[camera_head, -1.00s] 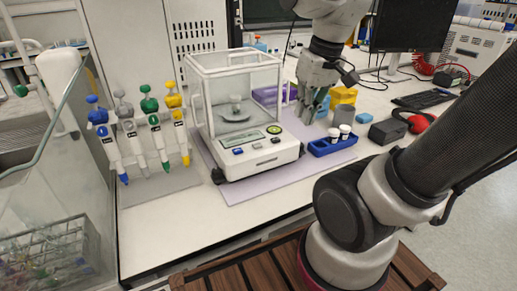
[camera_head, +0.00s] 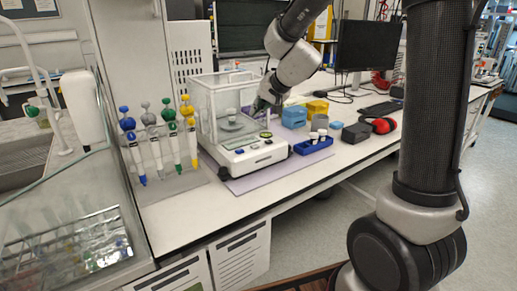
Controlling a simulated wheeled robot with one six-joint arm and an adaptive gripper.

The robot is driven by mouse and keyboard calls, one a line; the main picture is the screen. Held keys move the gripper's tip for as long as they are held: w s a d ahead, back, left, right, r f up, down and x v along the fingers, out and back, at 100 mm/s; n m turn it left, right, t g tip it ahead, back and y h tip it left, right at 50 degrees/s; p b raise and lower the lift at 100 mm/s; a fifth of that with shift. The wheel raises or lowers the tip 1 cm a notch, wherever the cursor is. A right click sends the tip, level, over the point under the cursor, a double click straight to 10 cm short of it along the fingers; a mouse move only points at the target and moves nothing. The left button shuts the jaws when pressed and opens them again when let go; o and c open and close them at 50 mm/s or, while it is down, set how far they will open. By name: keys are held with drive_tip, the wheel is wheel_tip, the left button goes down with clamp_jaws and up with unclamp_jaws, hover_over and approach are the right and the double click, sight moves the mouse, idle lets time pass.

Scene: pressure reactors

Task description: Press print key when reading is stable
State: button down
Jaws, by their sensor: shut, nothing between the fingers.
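The white balance (camera_head: 254,158) with a clear glass draft shield (camera_head: 222,98) stands on a lilac mat. A small pale vessel sits on the weighing pan (camera_head: 230,124) inside the shield. The front panel has a greenish display (camera_head: 245,143), a green round button (camera_head: 265,134) and small keys, including a blue one (camera_head: 239,151). The key labels and the reading are too small to read. My gripper (camera_head: 260,109) is shut and empty, pointing down beside the shield's right wall, above and behind the green button. I cannot tell whether it touches the balance.
A pipette rack (camera_head: 178,184) stands left of the balance. A blue tray (camera_head: 314,146) with white-capped vials is to its right, near a blue box (camera_head: 294,117), a yellow box (camera_head: 318,107) and a dark grey box (camera_head: 356,133). The bench front is clear.

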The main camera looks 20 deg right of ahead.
sight(257, 144)
drive_tip(key=shift+f, duration=0.1)
drive_tip(key=shift+f, duration=4.3)
drive_tip(key=shift+f, duration=0.15)
drive_tip(key=shift+f, duration=0.25)
drive_tip(key=shift+f, duration=0.45)
drive_tip(key=shift+r, duration=0.85)
